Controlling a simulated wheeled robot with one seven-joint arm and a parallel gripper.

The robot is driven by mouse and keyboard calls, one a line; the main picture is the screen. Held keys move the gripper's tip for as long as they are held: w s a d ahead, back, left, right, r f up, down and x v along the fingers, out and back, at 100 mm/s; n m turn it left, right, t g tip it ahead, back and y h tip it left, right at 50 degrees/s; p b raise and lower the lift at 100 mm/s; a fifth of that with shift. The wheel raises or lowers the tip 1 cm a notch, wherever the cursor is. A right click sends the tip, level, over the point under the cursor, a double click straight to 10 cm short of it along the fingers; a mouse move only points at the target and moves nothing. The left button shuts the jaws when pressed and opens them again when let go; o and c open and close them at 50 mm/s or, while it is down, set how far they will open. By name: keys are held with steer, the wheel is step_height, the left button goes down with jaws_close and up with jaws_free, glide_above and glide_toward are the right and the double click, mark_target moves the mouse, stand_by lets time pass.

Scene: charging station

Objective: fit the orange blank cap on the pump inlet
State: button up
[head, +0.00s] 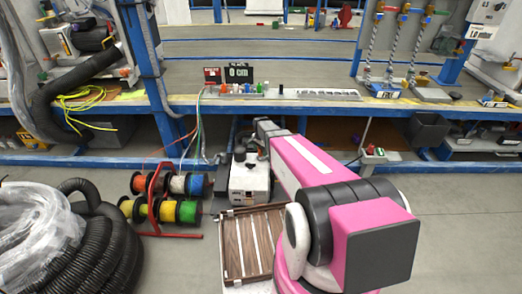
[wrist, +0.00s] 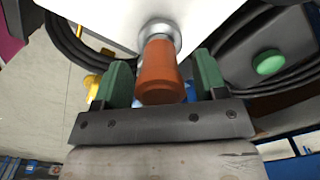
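In the wrist view the orange cap (wrist: 160,72) stands in line with a round silver metal fitting (wrist: 160,34) on a white body (wrist: 110,20); its far end meets the fitting. My gripper (wrist: 163,82) has its two green-padded fingers on either side of the cap. A narrow gap shows beside the right finger, so the fingers look open around the cap, not closed on it. In the head view a white pump-like unit (head: 248,181) stands under the bench, beyond my pink arm. The cap and my gripper cannot be made out there.
A rack of coloured wire spools (head: 165,200) stands left of the white unit. A wooden slatted pallet (head: 250,243) lies in front of it. Black corrugated hose (head: 105,255) is coiled at the left. In the wrist view black cables (wrist: 75,45) run nearby.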

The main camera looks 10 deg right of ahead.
steer(key=shift+o, duration=0.3)
steer(key=shift+r, duration=0.1)
step_height(320, 180, up, 11)
steer(key=shift+f, duration=0.15)
stand_by(0.5)
